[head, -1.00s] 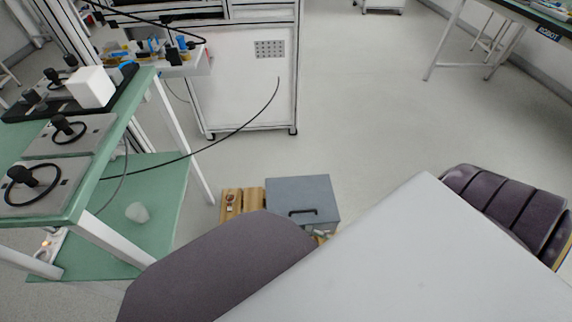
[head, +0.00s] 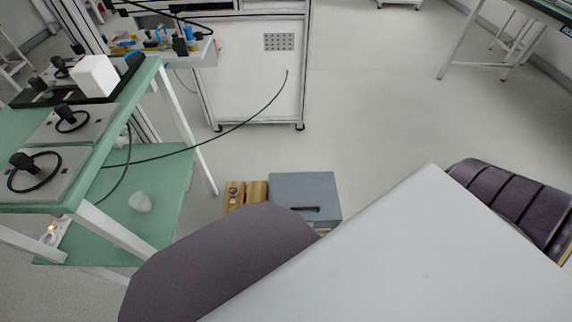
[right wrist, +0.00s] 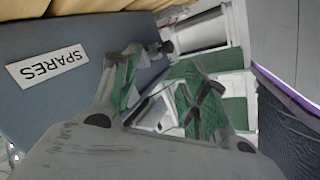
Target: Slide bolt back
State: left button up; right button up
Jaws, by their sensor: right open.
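A grey box (head: 303,186) with a black handle sits on the floor in the head view. In the right wrist view a grey panel (right wrist: 80,35) carries a white SPARES label (right wrist: 47,67), seen upside down. A small dark knob-like part (right wrist: 166,47) shows past the panel's edge; I cannot tell whether it is the bolt. My right gripper (right wrist: 163,72) has its fingers spread and nothing visible between them. One finger overlaps the panel's edge in the picture; contact cannot be told. My left gripper is not in view.
A green-topped bench (head: 120,103) with fixtures and a white block (head: 95,76) stands at the left. A white cabinet (head: 255,85) is behind. The floor (head: 385,100) at centre right is clear.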

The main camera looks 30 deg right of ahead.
aim_at(286, 236)
jog(key=m, duration=0.9)
jog(key=shift+s+a+r+y, duration=0.2)
jog(key=shift+s+a+y, duration=0.05)
jog(key=shift+a+y, duration=0.1)
jog(key=b+x, duration=0.3)
jog(key=x, duration=0.9)
jog(key=shift+f, duration=0.15)
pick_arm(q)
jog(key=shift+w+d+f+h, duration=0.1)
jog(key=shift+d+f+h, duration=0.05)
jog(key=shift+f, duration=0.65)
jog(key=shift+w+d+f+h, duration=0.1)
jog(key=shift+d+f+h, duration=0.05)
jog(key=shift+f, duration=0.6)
pick_arm(e)
jog(key=shift+x, duration=0.9)
grip_shut()
